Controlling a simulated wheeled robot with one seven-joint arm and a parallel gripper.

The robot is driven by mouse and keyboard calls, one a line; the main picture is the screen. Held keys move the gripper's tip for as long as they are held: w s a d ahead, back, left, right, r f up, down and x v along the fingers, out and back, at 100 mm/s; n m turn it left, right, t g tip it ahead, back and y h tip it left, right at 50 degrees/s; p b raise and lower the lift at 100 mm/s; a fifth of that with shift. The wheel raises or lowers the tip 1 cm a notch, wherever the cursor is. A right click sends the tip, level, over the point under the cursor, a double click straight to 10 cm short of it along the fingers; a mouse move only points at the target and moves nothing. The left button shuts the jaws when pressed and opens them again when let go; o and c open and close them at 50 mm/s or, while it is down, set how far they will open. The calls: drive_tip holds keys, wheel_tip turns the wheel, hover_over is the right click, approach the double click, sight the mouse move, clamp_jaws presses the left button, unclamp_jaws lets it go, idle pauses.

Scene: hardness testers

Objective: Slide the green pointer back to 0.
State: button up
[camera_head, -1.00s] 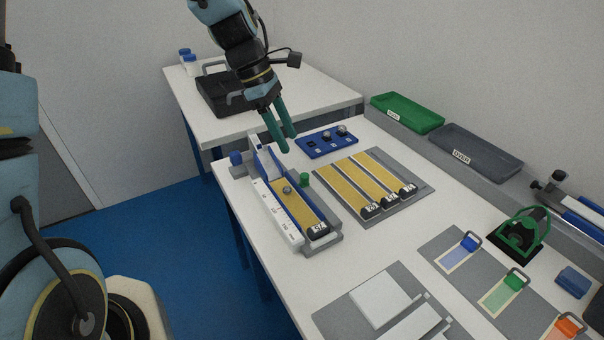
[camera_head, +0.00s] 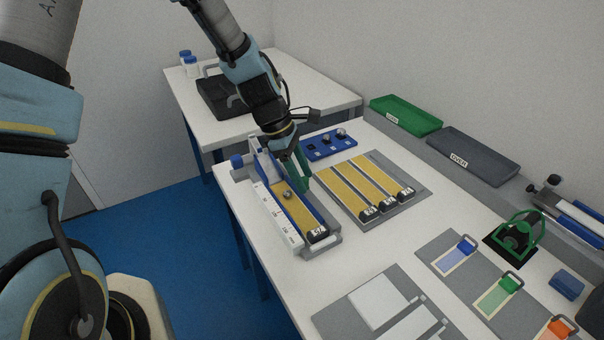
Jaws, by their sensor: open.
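The tester is a long grey and blue fixture with a white scale (camera_head: 276,214) along its left side. A yellow strip (camera_head: 298,209) with a black numbered end block lies in it, and a small grey ball-like piece (camera_head: 288,195) sits over the strip. My gripper (camera_head: 303,181) has green fingers and points down at the tester's right rail. The fingers are open and cover the place where the green pointer stood, so I cannot tell the pointer from them or whether they touch it. The scale's numbers are too small to read.
A grey mat (camera_head: 408,212) with several yellow strips lies just right of the tester. A blue block (camera_head: 329,147) with small round pieces stands behind. Green (camera_head: 405,115) and dark grey (camera_head: 473,155) trays line the wall side.

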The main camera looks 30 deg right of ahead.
clamp_jaws()
idle(1.3)
